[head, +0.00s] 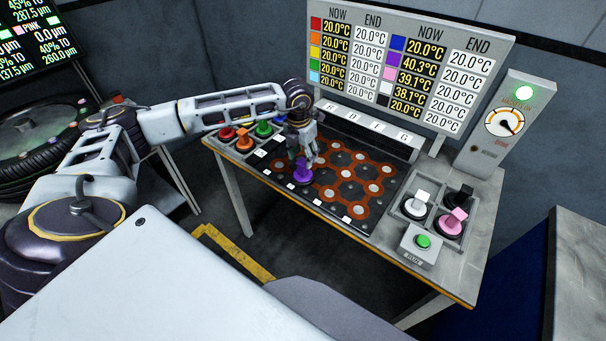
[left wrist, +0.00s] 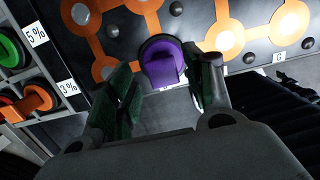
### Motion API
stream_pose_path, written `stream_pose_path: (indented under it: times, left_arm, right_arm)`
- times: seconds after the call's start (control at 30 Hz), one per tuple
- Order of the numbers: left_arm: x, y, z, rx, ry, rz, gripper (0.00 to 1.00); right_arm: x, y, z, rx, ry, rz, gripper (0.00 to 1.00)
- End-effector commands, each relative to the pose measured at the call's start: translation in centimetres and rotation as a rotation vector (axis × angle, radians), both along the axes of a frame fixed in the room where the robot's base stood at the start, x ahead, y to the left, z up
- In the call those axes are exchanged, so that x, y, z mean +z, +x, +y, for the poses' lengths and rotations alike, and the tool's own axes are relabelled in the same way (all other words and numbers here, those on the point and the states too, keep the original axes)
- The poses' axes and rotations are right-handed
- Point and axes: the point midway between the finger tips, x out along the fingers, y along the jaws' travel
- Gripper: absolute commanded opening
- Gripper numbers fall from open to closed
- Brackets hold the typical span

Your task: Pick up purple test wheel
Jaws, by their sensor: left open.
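The purple test wheel (head: 302,172) has an upright handle and stands on the dark plate with orange tracks (head: 351,178), near its front left edge. My left gripper (head: 303,150) is right above and around its handle in the head view. In the left wrist view the purple wheel (left wrist: 163,62) shows just beyond and between the two fingertips of my left gripper (left wrist: 165,85). The fingers are spread, one on each side, and I see no firm contact. My right gripper is not in view.
A tray at the left holds orange (head: 244,139), red and green (head: 264,129) wheels. At the right are white (head: 420,204), black and pink (head: 453,221) wheels and a green button (head: 423,241). A temperature board (head: 400,65) and gauge (head: 505,122) stand behind.

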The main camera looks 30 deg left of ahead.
Motion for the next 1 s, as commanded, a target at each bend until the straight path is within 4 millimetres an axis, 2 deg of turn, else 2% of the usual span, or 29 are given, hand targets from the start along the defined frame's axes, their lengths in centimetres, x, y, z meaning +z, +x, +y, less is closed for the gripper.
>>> stream_pose_path:
  times: [0.47,0.9,1.0]
  left_arm:
    - [-0.6,-0.1,0.0,0.000,0.000,0.002,0.52]
    - [-4.7,-0.2,-0.1,0.000,0.000,0.001,0.52]
    - [-5.2,-0.1,-0.1,0.000,0.000,0.000,0.52]
  right_arm:
    - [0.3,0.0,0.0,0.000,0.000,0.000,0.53]
    - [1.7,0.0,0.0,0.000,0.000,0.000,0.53]
    - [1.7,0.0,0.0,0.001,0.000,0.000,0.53]
